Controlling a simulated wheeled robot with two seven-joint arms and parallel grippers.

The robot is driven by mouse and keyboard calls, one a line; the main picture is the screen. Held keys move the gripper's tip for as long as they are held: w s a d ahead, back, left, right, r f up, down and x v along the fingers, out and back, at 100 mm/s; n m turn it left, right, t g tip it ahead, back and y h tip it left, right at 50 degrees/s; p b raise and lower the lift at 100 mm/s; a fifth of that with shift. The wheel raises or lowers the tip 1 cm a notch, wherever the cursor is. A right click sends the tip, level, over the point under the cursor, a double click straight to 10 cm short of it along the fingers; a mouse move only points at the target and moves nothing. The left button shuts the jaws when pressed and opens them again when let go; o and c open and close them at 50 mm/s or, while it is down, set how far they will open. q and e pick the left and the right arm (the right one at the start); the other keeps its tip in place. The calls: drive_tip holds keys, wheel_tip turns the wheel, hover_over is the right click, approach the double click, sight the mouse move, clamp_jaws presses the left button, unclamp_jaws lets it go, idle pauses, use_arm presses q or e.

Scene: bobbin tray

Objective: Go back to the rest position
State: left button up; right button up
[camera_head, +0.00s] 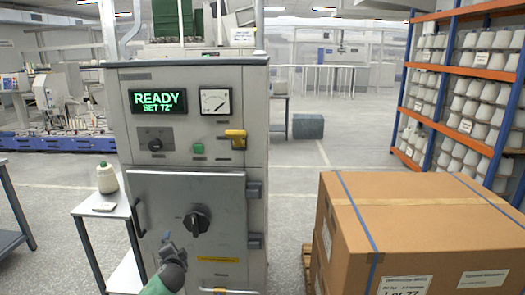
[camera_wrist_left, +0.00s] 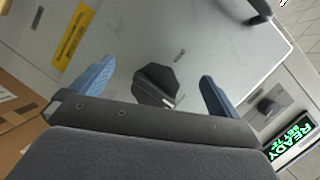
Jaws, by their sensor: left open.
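My left gripper (camera_head: 172,246) is in front of the lower door (camera_head: 150,190) of a grey machine cabinet, a little below and left of the black rotary knob (camera_head: 196,222) in the head view. In the left wrist view the blue fingers of this gripper (camera_wrist_left: 157,80) are spread apart with nothing held. The black knob (camera_wrist_left: 155,85) shows between them, beyond the fingers. Whether they touch the door is hard to tell, but a gap seems to show. The door looks shut. My right gripper is in neither view.
The cabinet display (camera_head: 158,101) reads "READY SET 72°". A door handle (camera_head: 138,218) is at the left. A large carton (camera_head: 420,215) fills the right front. A bobbin rack (camera_head: 440,120) stands behind it.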

use_arm(q)
drive_tip(key=s+d+f+n+g+h, duration=0.2)
drive_tip(key=s+d+f+n+g, duration=0.25)
drive_tip(key=s+f, duration=0.7)
drive_tip(key=s+d+f+n+g+h, duration=0.1)
drive_tip(key=s+d+f+n+g, duration=0.45)
drive_tip(key=s, duration=0.85)
drive_tip(key=s+d+f+g, duration=0.1)
drive_tip(key=s+f, duration=0.4)
drive_tip(key=s, duration=0.5)
drive_tip(key=s+d+f+m+g+h, duration=0.1)
drive_tip(key=s+d+f, duration=0.2)
drive_tip(key=s+f, duration=0.3)
drive_tip(key=s+d+f+g, duration=0.1)
drive_tip(key=s+f, duration=0.5)
drive_tip(key=s, duration=0.7)
drive_tip(key=shift+s+d+f, duration=0.2)
drive_tip(key=shift+s+d, duration=0.1)
drive_tip(key=shift+d, duration=0.45)
